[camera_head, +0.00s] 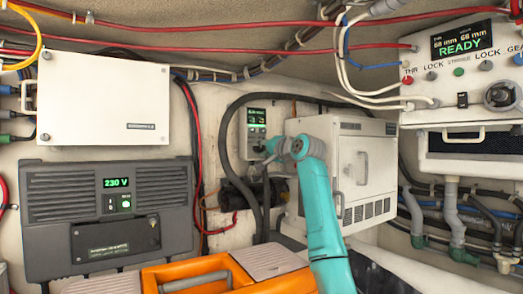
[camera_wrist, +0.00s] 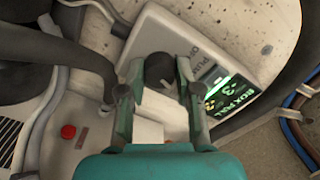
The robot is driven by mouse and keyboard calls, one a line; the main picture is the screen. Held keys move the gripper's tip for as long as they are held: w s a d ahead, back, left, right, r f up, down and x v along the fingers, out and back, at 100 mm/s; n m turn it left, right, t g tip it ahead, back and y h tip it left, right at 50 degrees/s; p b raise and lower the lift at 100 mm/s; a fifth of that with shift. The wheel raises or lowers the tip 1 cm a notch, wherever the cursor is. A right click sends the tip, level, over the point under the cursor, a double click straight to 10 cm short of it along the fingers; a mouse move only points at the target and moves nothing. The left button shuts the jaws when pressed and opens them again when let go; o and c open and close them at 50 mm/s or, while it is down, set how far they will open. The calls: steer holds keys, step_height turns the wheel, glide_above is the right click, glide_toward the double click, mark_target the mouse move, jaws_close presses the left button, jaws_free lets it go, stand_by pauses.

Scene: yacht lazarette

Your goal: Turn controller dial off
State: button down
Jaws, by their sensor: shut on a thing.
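The controller (camera_wrist: 212,52) is a small pale panel on the wall, tilted in the wrist view. It has a lit green display (camera_wrist: 228,97) and printed labels. In the head view the controller (camera_head: 256,118) sits beside the white cabinet, its lower part partly covered by my arm. The dark round dial (camera_wrist: 159,67) is between my two fingers in the wrist view. My gripper (camera_wrist: 160,76) is shut on the dial, one finger on each side. The dial's pointer mark is not readable. In the head view my gripper (camera_head: 262,150) is small and its fingers are unclear.
A white cabinet (camera_head: 371,165) with a door handle stands close to the right of the controller. A thick dark hose (camera_head: 226,150) runs close on its left. A grey 230 V unit (camera_head: 60,205), an orange case (camera_head: 195,275) and a white box (camera_head: 100,95) are farther left.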

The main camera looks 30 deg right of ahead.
steer(key=n, duration=0.8)
steer(key=shift+n, duration=0.3)
steer(key=n, duration=0.4)
steer(key=shift+n, duration=2.1)
steer(key=c, duration=0.8)
jaws_free()
